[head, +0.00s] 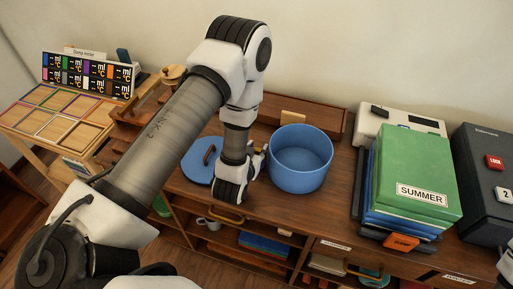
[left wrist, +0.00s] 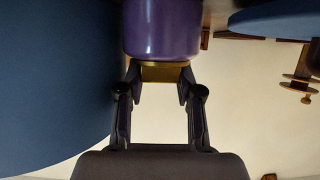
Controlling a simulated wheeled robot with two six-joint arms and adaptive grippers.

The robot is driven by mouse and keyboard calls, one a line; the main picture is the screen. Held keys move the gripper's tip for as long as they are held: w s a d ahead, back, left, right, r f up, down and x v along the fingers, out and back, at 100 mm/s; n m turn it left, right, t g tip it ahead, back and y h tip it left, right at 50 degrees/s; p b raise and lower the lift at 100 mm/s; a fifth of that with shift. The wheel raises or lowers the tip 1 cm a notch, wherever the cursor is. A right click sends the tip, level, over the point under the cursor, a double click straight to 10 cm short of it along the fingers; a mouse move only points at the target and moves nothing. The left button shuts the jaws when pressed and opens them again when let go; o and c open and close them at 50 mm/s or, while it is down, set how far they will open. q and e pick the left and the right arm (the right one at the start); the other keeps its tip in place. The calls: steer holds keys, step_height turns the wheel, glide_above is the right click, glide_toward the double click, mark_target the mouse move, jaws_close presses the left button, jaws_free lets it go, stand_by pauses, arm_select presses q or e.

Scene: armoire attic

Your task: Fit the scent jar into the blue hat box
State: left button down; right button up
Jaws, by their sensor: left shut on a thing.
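The blue hat box (head: 300,160) stands open on the wooden top, and its inside looks empty. Its blue lid (head: 200,170) lies flat to its left, with a brown handle. My left gripper (head: 260,155) is low between lid and box, close to the box's left side. In the left wrist view my left gripper (left wrist: 160,78) is shut on the gold part of the purple scent jar (left wrist: 163,28). A large blue curved surface, apparently the box (left wrist: 50,90), fills the left there. The jar is mostly hidden in the head view. My right gripper is not in view.
A green box marked SUMMER (head: 415,170) sits on a stack to the right, beside a dark case (head: 485,175). A small table with colored frames (head: 60,115) is at the left. Some bare wooden top lies in front of the hat box.

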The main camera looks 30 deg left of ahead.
arm_select(q)
steer(key=shift+r, duration=0.15)
steer(key=shift+s, duration=0.1)
steer(key=c, duration=1)
jaws_free()
steer(key=shift+f, duration=0.2)
steer(key=shift+c, duration=0.2)
